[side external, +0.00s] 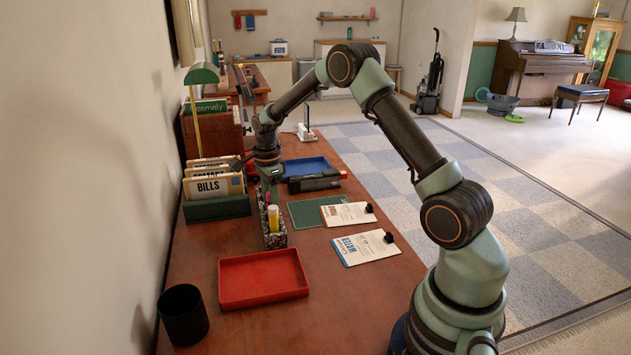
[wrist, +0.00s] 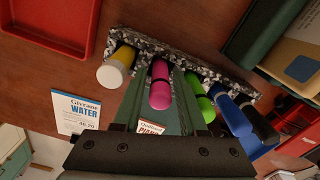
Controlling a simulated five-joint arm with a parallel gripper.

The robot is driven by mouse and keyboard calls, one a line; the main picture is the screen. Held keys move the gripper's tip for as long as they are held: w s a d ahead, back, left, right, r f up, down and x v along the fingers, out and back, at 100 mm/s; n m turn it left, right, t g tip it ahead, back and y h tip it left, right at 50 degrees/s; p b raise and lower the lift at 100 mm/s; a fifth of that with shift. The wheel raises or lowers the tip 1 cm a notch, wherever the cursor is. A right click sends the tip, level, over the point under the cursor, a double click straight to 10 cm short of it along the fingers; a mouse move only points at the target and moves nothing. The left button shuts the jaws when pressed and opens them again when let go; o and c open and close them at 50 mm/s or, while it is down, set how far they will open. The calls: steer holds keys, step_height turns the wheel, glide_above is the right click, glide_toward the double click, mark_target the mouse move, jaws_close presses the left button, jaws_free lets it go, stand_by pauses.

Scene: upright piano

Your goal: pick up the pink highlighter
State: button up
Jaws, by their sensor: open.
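The pink highlighter (wrist: 160,84) stands in a black-and-white speckled holder (wrist: 225,75), between a yellow marker with a white end (wrist: 117,67) and a green one (wrist: 200,103). My gripper (wrist: 158,77) is open, its two green fingers on either side of the pink highlighter in the wrist view. I cannot tell whether either finger touches it. In the side view my gripper (side external: 268,182) points down over the far part of the holder (side external: 275,238).
Blue (wrist: 233,117) and black (wrist: 258,120) markers stand farther along the row. A red tray (side external: 262,279) lies nearer on the desk, beside a black cup (side external: 183,314). A green file box (side external: 216,207) stands close left of the holder. Clipboards (side external: 364,247) lie to the right.

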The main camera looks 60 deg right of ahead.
steer(key=shift+f, duration=0.4)
steer(key=shift+c, duration=0.3)
jaws_close()
steer(key=shift+r, duration=0.15)
step_height(320, 180, up, 20)
